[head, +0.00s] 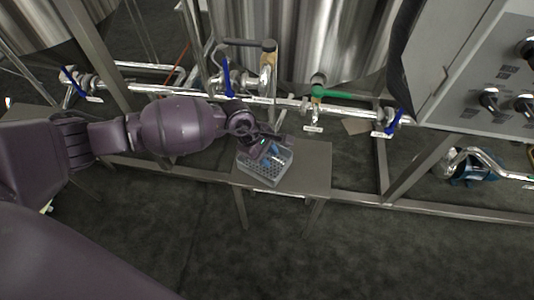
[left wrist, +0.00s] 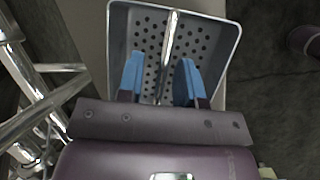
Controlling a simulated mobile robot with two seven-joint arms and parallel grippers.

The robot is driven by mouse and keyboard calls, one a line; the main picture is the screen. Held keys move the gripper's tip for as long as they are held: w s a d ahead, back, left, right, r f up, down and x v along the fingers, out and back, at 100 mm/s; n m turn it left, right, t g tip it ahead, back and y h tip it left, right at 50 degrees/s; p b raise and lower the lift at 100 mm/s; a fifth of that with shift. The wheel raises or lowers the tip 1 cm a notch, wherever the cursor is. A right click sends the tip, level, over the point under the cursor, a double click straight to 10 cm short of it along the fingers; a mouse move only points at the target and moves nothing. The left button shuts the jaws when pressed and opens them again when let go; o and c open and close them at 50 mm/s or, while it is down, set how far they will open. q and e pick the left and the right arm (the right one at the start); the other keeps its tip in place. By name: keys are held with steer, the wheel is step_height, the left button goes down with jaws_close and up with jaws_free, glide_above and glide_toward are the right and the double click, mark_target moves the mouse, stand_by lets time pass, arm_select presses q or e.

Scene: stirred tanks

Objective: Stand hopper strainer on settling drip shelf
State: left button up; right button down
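The hopper strainer (head: 264,175) is a grey, open rectangular basket with a perforated bottom. It appears to rest on the left part of a small shelf table (head: 312,172), which I take for the settling drip shelf. My left gripper (head: 270,150) reaches down into the basket from above. In the left wrist view the strainer (left wrist: 205,45) has a bar-like handle (left wrist: 170,40) across its middle. The blue fingers of the left gripper (left wrist: 160,75) are apart, one on each side of this bar, with visible gaps. My right gripper is not in view.
Pipes with blue-handled valves (head: 227,82) and a green-handled valve (head: 320,92) run just behind the shelf, below steel tanks (head: 320,40). A control panel (head: 490,75) hangs at the right. The right part of the shelf top is bare. Open floor (head: 330,250) lies in front.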

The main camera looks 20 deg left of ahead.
arm_select(q)
steer(key=shift+r, duration=0.3)
steer(key=p+v, duration=0.3)
steer(key=v, duration=0.8)
steer(key=shift+a+r+p, duration=0.15)
steer(key=shift+r+p, duration=0.2)
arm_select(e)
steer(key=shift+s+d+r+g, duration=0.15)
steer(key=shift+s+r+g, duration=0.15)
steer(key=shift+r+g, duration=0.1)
arm_select(q)
steer(key=shift+s, duration=0.1)
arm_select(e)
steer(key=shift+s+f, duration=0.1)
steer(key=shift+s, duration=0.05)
